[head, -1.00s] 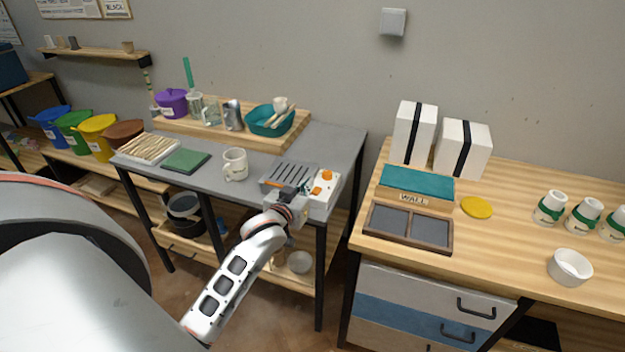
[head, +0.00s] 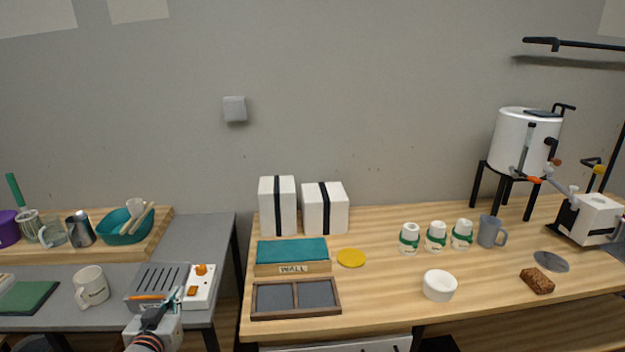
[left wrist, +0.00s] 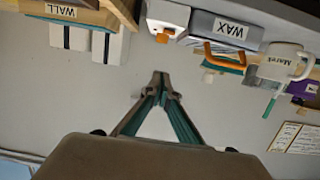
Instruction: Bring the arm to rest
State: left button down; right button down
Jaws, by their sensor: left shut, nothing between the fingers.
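My left gripper (head: 168,302) is low in the head view, in front of the grey slotted wax unit (head: 158,279) with its white orange-knobbed control box (head: 201,287). In the left wrist view my left gripper (left wrist: 160,82) has its fingertips together, with nothing between them. The unit, marked WAX, shows there beyond the fingertips (left wrist: 226,28). A white mug (head: 91,287) stands left of the unit; its name reads Marek in the wrist view (left wrist: 284,62). My right gripper is not in view.
The wooden bench holds a WALL box (head: 292,268), a divided tray (head: 296,311), two white boxes (head: 278,207), a yellow disc (head: 351,258), a white bowl (head: 440,285) and several cups. A white drum (head: 522,140) stands on legs at right. A dark gap separates the bench from the grey table.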

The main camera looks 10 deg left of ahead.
pick_arm(q)
jog(key=s+d+f+m+g+h, duration=0.2)
jog(key=s+d+f+m, duration=0.1)
jog(key=s+d+f, duration=0.6)
jog(key=s+d+f+m+g+h, duration=0.2)
jog(key=s+d+f+m+h, duration=0.1)
jog(key=s+d+f, duration=0.7)
jog(key=s+f, duration=0.4)
jog(key=s, duration=0.1)
jog(key=shift+s+f+m+h, duration=0.3)
jog(key=shift+f, duration=0.1)
